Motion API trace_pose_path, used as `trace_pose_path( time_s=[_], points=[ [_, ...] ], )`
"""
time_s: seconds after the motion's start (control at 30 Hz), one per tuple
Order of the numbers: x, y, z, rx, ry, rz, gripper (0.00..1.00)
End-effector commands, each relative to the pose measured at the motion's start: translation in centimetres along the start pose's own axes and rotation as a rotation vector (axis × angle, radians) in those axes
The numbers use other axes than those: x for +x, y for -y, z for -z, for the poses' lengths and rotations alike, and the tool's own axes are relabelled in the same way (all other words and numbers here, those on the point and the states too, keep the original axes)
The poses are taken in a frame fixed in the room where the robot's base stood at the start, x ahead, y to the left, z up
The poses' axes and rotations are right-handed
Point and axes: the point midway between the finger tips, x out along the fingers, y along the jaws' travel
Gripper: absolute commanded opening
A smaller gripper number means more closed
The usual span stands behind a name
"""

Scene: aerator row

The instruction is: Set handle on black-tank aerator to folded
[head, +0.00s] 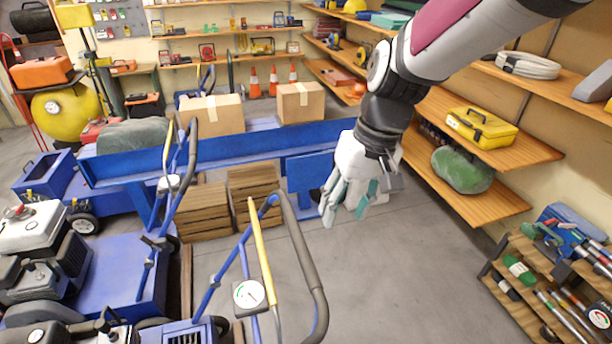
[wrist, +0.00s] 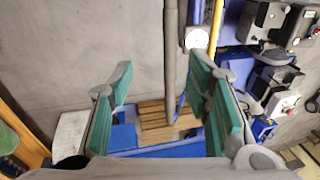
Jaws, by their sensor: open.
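The nearest blue aerator's handle (head: 308,255) stands raised in the head view, a grey-gripped loop on blue bars with a yellow lever (head: 262,250) and a round gauge (head: 248,294). A second aerator's handle (head: 191,150) stands raised behind it. The engines (head: 32,228) (head: 100,334) are partly cut off or overlapped, and I cannot tell which has the black tank. My gripper (head: 345,210) is open and empty, right of and beyond the near handle. In the wrist view my gripper (wrist: 160,68) has its teal-padded fingers apart, with the grey handle bar (wrist: 171,45) showing between them.
A blue bench (head: 240,142) with cardboard boxes (head: 212,115) spans the back, with wooden crates (head: 203,209) below. Wooden shelves (head: 490,205) line the right wall. A tool rack (head: 530,300) stands at lower right. Bare floor (head: 410,280) lies right of the near handle.

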Motion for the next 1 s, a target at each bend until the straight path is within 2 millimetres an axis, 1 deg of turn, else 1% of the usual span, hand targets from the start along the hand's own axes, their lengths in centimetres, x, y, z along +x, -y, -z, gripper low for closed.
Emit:
trace_pose_path(
  time_s=[0.03, 0.1, 0.2, 0.3, 0.47, 0.57, 0.8, 1.0],
  points=[
    [1.0, 0.6, 0.6, -0.010, 0.024, 0.001, 0.45],
    [2.2, 1.1, 1.3, -0.021, 0.044, 0.003, 0.45],
    [3.5, 1.7, 2.0, -0.031, 0.062, 0.004, 0.45],
    [4.3, 1.9, 2.4, -0.037, 0.071, 0.003, 0.45],
    [5.6, 2.0, 2.4, -0.039, 0.077, 0.004, 0.45],
    [7.1, 2.0, 2.2, -0.038, 0.079, 0.003, 0.45],
    [11.8, 2.0, 1.9, -0.037, 0.079, 0.003, 0.45],
    [15.4, 1.9, 1.6, -0.038, 0.077, 0.002, 0.45]
  ],
)
